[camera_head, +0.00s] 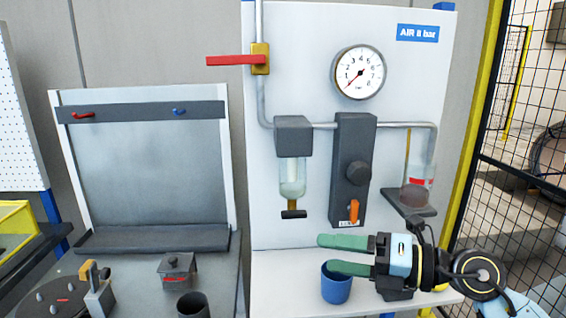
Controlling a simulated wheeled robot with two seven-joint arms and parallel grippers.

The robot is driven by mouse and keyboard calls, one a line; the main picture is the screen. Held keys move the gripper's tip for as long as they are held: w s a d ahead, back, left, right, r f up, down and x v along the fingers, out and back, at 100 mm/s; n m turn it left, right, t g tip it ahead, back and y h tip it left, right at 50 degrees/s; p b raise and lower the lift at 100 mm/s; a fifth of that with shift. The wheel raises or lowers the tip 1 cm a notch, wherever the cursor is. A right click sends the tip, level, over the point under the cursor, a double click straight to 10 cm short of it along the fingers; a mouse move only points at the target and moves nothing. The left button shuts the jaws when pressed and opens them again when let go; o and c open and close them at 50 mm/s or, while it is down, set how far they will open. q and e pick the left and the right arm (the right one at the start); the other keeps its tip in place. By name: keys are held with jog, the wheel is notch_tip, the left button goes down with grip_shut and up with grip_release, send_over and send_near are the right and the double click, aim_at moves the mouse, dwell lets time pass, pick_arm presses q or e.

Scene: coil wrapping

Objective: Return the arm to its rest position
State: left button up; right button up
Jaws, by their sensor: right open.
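My right gripper (346,255) shows at the lower right, with its arm coming in from the right edge. Its two green fingers are apart and point left, with nothing between them. The lower finger crosses in front of the rim of a blue cup (337,290); I cannot tell whether they touch. The cup stands on the white ledge below the air panel. My left gripper is not in view.
Above the gripper, the white air panel (300,40) carries a gauge (359,72), a red-handled valve (236,60), a filter bowl (292,172) and a dark regulator (352,165). A black mesh fence (515,130) stands at right. A bench with a dark cup (193,305) is at left.

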jog(key=d+r+m+t+h, duration=0.3)
jog(key=d+m+t+h, duration=0.35)
jog(key=m+t, duration=1.1)
jog(key=s+d+f+m+g+h, duration=0.2)
jog(key=d+f+m+g+h, duration=0.3)
jog(key=f+m, duration=0.3)
jog(key=s+d+f+m+g+h, duration=0.2)
jog(key=d+f+m+g+h, duration=0.2)
jog(key=f+m+h, duration=0.35)
jog(key=s+a+f+m+g+y, duration=0.1)
jog(key=s+a+f+g+y, duration=0.1)
jog(key=s+f+g, duration=0.55)
jog(key=s+a+f+m+g+y, duration=0.15)
jog(key=s+f+g, duration=0.25)
jog(key=s+f, duration=0.7)
jog(key=s+f+g, duration=0.1)
jog(key=s+f, duration=0.1)
jog(key=f, duration=0.9)
jog(key=s+f, duration=0.2)
jog(key=f, duration=0.9)
jog(key=s+d+f, duration=0.1)
jog(key=s+f, duration=0.6)
jog(key=s, duration=0.1)
jog(key=s+d+f+g, duration=0.1)
jog(key=s+d+f, duration=0.1)
jog(key=s+f, duration=0.6)
jog(key=shift+d, duration=0.25)
